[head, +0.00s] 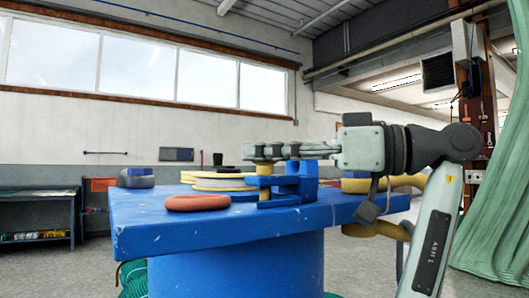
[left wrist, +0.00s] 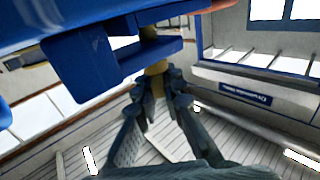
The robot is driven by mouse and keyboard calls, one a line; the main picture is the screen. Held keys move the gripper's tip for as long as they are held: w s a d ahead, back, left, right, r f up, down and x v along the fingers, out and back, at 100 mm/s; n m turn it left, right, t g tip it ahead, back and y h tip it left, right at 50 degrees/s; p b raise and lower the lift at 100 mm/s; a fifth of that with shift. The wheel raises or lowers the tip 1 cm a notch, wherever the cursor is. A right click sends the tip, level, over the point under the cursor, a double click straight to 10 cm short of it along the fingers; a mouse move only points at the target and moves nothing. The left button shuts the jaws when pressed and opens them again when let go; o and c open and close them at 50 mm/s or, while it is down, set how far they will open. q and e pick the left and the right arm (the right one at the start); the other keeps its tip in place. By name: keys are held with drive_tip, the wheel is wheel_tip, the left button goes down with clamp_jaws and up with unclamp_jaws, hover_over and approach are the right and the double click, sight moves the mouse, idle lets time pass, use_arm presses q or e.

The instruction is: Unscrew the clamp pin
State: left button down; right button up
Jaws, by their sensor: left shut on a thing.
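The clamp is a blue C-shaped block (head: 298,184) at the right part of the blue table. A yellow clamp pin (head: 264,169) stands upright through its left end. My left gripper (head: 258,152) reaches in from the right at the pin's top, with its fingers pointing left. In the left wrist view, the blue clamp (left wrist: 85,68) fills the upper left, and my left gripper (left wrist: 157,88) is shut on the yellow pin (left wrist: 156,68). The fingers partly hide the pin's end. My right gripper is not in view.
The blue table (head: 220,232) also carries an orange-red ring (head: 197,202) and a stack of cream discs (head: 220,182), left of the clamp. A thick yellow piece (head: 398,182) lies behind my arm. Green netting (head: 508,180) hangs at right; a workbench (head: 38,212) stands far left.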

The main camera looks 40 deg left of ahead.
use_arm(q)
drive_tip(key=shift+n+g+h, duration=0.4)
drive_tip(key=shift+n+g, duration=0.4)
drive_tip(key=shift+g, duration=0.4)
drive_tip(key=c, duration=1.6)
unclamp_jaws()
wheel_tip(320, 180, up, 10)
